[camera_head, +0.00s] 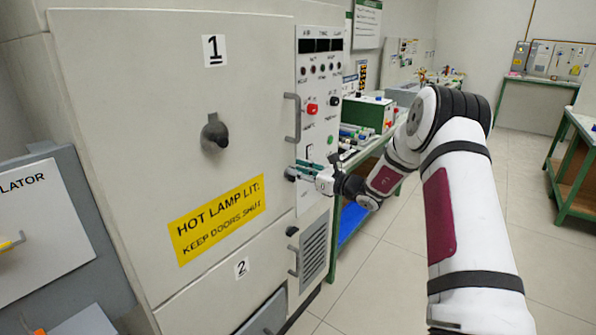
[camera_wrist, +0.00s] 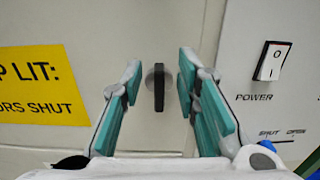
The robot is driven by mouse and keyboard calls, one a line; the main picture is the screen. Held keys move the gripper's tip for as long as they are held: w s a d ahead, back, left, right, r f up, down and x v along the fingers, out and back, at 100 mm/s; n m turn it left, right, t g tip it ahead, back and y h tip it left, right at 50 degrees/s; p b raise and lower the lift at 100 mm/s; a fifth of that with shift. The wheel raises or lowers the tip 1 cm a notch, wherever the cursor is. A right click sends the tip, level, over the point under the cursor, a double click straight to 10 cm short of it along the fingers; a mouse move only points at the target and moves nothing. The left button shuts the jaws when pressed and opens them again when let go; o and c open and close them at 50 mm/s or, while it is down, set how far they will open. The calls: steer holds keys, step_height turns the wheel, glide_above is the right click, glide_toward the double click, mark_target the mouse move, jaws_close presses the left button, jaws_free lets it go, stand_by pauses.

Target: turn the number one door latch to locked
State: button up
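The number one door (camera_head: 130,110) is a pale cabinet door with a "1" label (camera_head: 215,50), and it looks shut. Its latch is a small dark knob (camera_head: 291,174) at the door's lower right edge, partly covered by my gripper in the head view. In the wrist view the latch (camera_wrist: 159,88) is a dark upright bar on a round grey base. My gripper (camera_head: 306,171) is open, with teal finger pads. In the wrist view my gripper (camera_wrist: 160,82) has one finger on each side of the latch, with gaps; contact is not visible.
A vertical handle (camera_head: 293,118) sits above the latch, and a round grey fitting (camera_head: 214,134) is mid-door. The control panel (camera_head: 321,120) with a power switch (camera_wrist: 272,61) is just right. A second dark latch (camera_head: 292,231) is below, by the "2" door. Open floor lies to the right.

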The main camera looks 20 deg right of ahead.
steer(key=shift+w+a, duration=0.2)
steer(key=shift+w, duration=0.05)
jaws_close()
